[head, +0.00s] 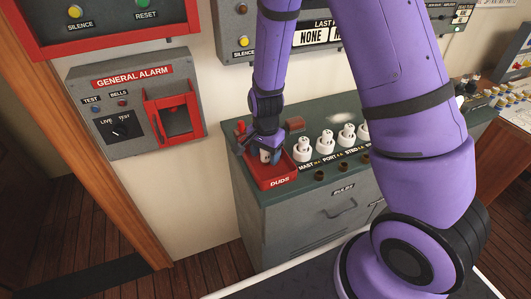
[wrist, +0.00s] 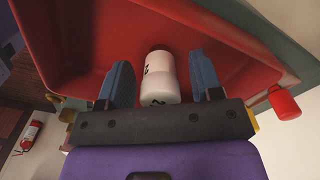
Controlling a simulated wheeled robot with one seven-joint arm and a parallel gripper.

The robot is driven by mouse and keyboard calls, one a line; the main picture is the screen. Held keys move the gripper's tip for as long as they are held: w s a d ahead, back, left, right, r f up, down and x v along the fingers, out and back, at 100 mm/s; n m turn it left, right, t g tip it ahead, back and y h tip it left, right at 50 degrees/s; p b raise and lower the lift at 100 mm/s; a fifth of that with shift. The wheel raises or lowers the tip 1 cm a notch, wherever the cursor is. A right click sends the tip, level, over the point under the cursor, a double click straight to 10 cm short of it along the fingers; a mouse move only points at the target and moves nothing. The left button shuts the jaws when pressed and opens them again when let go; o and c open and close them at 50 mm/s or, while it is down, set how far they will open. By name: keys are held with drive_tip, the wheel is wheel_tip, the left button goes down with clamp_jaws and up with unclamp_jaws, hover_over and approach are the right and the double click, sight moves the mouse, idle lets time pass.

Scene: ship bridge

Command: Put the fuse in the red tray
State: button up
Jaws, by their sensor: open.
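The red tray (head: 279,183), labelled "DUDS", sits at the left front corner of the grey cabinet top; its inside fills much of the wrist view (wrist: 75,48). The fuse (wrist: 159,80) is a white cylinder with dark marks and a brownish far end. It lies between my gripper's (wrist: 163,82) two blue fingers, with a gap on each side. In the head view my gripper (head: 268,148) points down into the tray, and a bit of the white fuse (head: 265,157) shows below it. The fingers are open. I cannot tell whether the fuse rests on the tray floor.
Several white fuse holders (head: 325,142) stand in a row right of the tray. A small red object (head: 240,127) is behind the tray's left edge. A general alarm panel (head: 134,103) is on the wall at left. The cabinet (head: 300,220) front is below.

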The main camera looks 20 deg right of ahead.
drive_tip(key=shift+r, duration=0.1)
drive_tip(key=s+d+r+n+t, duration=0.1)
drive_tip(key=s+r+n, duration=0.15)
drive_tip(key=r, duration=0.65)
drive_tip(key=s+d+r+n+t+y, duration=0.1)
drive_tip(key=s+d+r, duration=0.15)
drive_tip(key=r, duration=0.65)
drive_tip(key=s+d+r+n+t, duration=0.15)
drive_tip(key=s+r, duration=0.25)
drive_tip(key=r, duration=0.6)
drive_tip(key=s+d+r+n+t+h, duration=0.1)
drive_tip(key=s+r+n, duration=0.5)
drive_tip(key=s, duration=0.7)
drive_tip(key=shift+d+r+t, duration=0.35)
drive_tip(key=shift+d+r, duration=0.1)
drive_tip(key=shift+r, duration=0.2)
